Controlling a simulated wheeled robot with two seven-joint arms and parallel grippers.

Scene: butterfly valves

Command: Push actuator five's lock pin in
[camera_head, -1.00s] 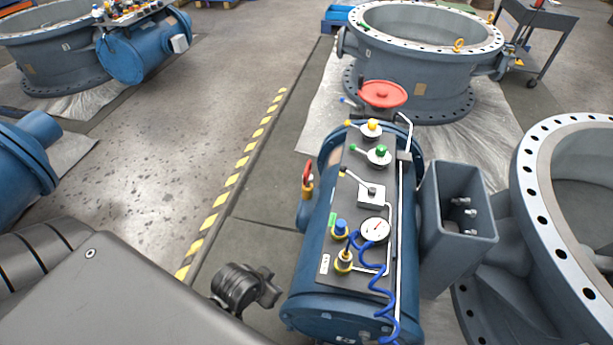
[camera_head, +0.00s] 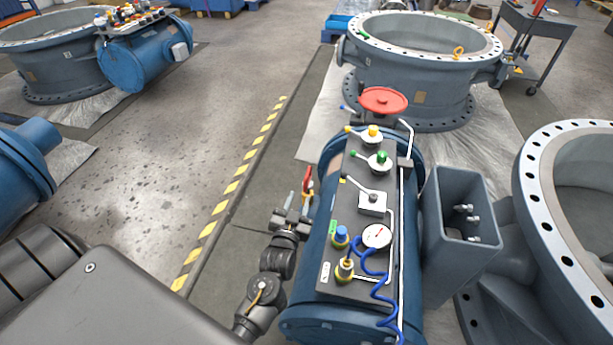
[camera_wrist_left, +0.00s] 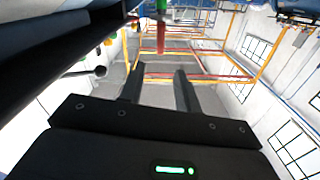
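The blue cylindrical actuator (camera_head: 312,270) has a dark panel with knobs, a gauge and fittings. A red-handled part (camera_head: 308,181) stands at its left side; I cannot tell whether this is the lock pin. No number five is readable. My left gripper (camera_head: 291,203) is beside the actuator's left side, close to the red-handled part; contact cannot be told. In the left wrist view, the two dark fingers (camera_wrist_left: 158,78) are apart with nothing between them. A red part (camera_wrist_left: 161,37) with a green end shows beyond the fingertips. My right gripper is not in view.
The panel carries a yellow knob (camera_head: 372,134), a green knob (camera_head: 381,160), a blue knob (camera_head: 341,234) and a gauge (camera_head: 377,236). A red handwheel (camera_head: 383,100) is at the far end. A grey box bracket (camera_head: 455,240) is at right.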

